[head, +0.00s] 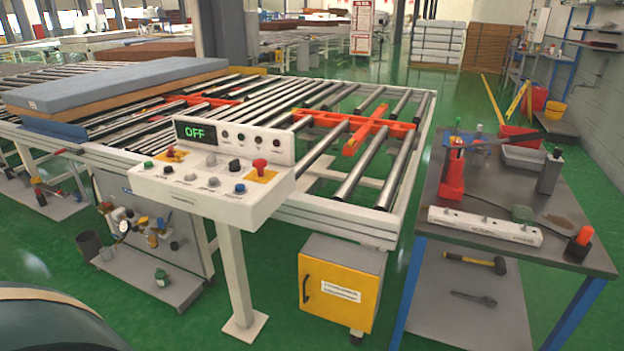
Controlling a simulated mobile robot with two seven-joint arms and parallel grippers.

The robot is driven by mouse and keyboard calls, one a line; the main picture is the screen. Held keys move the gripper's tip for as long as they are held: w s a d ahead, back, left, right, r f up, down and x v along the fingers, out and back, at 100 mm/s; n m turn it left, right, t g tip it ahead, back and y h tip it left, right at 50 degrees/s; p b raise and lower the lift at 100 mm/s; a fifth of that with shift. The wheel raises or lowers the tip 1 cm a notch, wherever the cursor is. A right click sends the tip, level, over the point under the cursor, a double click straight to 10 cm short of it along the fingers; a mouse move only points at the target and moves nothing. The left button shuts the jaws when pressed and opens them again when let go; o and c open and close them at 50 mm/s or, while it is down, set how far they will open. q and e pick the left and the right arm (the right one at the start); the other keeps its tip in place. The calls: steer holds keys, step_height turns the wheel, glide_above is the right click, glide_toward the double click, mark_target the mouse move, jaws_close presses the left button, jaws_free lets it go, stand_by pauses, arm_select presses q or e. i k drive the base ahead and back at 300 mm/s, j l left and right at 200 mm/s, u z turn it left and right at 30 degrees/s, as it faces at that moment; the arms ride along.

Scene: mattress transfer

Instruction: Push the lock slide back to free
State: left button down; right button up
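I cannot pick out a lock slide for certain in the head view. A white control console (215,190) stands on a post in front of the roller conveyor, and its display (195,133) reads OFF in green. The console top carries several coloured buttons and knobs, with a red knob (259,165) on a yellow plate at the right and another red control (170,152) at the back left. Orange bars (365,135) lie among the rollers of the conveyor (345,214). Neither of my grippers is in view.
A grey-blue mattress (120,84) lies on the conveyor's left part. A workbench (470,197) at the right holds a red bottle, a white strip and tools. A yellow-fronted cabinet (335,297) stands under the conveyor's near edge. Green floor is clear between cabinet and bench.

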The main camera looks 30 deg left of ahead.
mark_target(177, 155)
steer(key=u, duration=1.55)
steer(key=i+j+z, duration=0.1)
steer(key=z, duration=0.6)
steer(key=i+j+z, duration=0.1)
steer(key=j+z, duration=0.15)
steer(key=i+j+z, duration=0.1)
steer(key=j+z, duration=0.15)
steer(key=i+j+z, duration=0.1)
steer(key=j+z, duration=0.15)
steer(key=j, duration=0.2)
steer(key=j+z, duration=0.25)
steer(key=j, duration=0.8)
steer(key=i+j, duration=0.1)
steer(key=j, duration=0.85)
steer(key=i+j+z, duration=0.1)
steer(key=j, duration=0.85)
